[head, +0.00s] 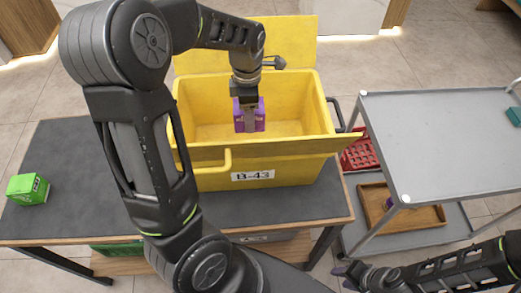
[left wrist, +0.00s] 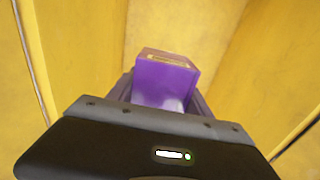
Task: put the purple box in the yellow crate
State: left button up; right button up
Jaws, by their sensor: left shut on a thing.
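The yellow crate (head: 295,172), labelled B-43, stands open on the dark counter, with one flap up at the back and one folded out at the front. My left gripper (head: 249,122) reaches down into its opening, shut on the purple box (head: 240,116). The left wrist view shows the purple box (left wrist: 166,82) between the fingers with yellow crate walls around it. The box appears to be above the crate floor; its underside is hidden. My right gripper (head: 348,275) is low at the right, away from the crate, and its jaw opening is unclear.
A green box (head: 28,189) sits at the left end of the counter (head: 75,160). A grey trolley (head: 440,135) stands at the right, with a red basket (head: 360,152) and a wooden tray (head: 425,218) on its lower level.

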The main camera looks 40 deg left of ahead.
pick_arm(q)
jog(key=shift+f, duration=0.1)
send_near(250, 137)
jog(key=shift+s+d+f, duration=0.9)
jog(key=shift+s+f, duration=0.1)
jog(key=shift+s, duration=0.2)
jog(key=shift+f, duration=1.9)
jog(key=shift+f, duration=0.1)
jog(key=o, duration=1.5)
jog(key=shift+c, duration=0.2)
notch_tip(250, 137, up, 12)
jog(key=shift+r, duration=0.15)
